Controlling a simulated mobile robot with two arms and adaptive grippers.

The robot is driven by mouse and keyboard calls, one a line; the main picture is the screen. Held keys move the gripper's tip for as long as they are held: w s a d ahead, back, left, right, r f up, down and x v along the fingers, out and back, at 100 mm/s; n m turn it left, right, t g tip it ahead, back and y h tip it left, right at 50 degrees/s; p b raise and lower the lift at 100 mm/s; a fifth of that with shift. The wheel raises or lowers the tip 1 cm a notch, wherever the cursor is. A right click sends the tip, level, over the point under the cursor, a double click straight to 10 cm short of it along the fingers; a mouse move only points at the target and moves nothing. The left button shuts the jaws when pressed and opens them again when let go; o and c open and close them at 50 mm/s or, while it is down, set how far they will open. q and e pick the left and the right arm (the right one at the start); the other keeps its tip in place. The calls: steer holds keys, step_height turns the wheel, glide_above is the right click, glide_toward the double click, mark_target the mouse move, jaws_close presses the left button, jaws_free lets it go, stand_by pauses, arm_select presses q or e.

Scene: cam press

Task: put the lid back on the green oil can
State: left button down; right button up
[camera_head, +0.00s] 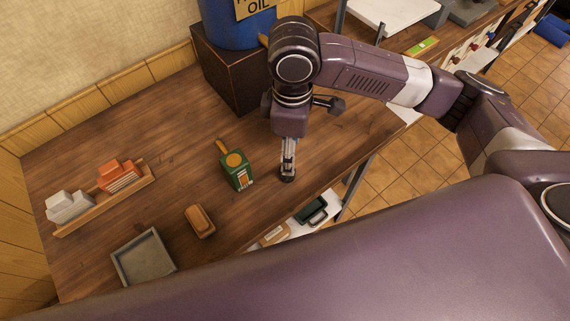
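The green oil can (238,179) stands on the wooden workbench, with an orange round patch on it and an orange piece sticking out at its far end. I cannot tell whether the orange patch is a lid, an opening or a marking. My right gripper (288,174) points down at the bench just right of the can, apart from it. Its fingers look close together from this angle. A small dark shape is at the fingertips; I cannot tell whether it is the lid or the finger pads. My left gripper is not in view.
A blue oil drum (232,22) stands on a dark box (222,75) behind the can. A brown block (200,221), a grey tray (143,257) and a wooden holder (72,229) with grey and orange blocks lie to the left. The bench's front edge (325,184) is close to my gripper.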

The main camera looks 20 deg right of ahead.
steer(key=shift+s+a+f, duration=0.1)
steer(key=shift+f, duration=1.25)
steer(key=f, duration=0.1)
steer(key=f+p, duration=0.1)
steer(key=f, duration=0.2)
steer(key=shift+a, duration=0.3)
steer(key=shift+f, duration=0.55)
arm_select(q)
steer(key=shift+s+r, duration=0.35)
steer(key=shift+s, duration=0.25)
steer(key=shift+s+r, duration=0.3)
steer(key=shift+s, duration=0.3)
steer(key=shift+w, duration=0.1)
arm_select(e)
steer(key=shift+c, duration=0.3)
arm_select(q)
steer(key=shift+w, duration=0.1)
arm_select(e)
steer(key=c, duration=0.8)
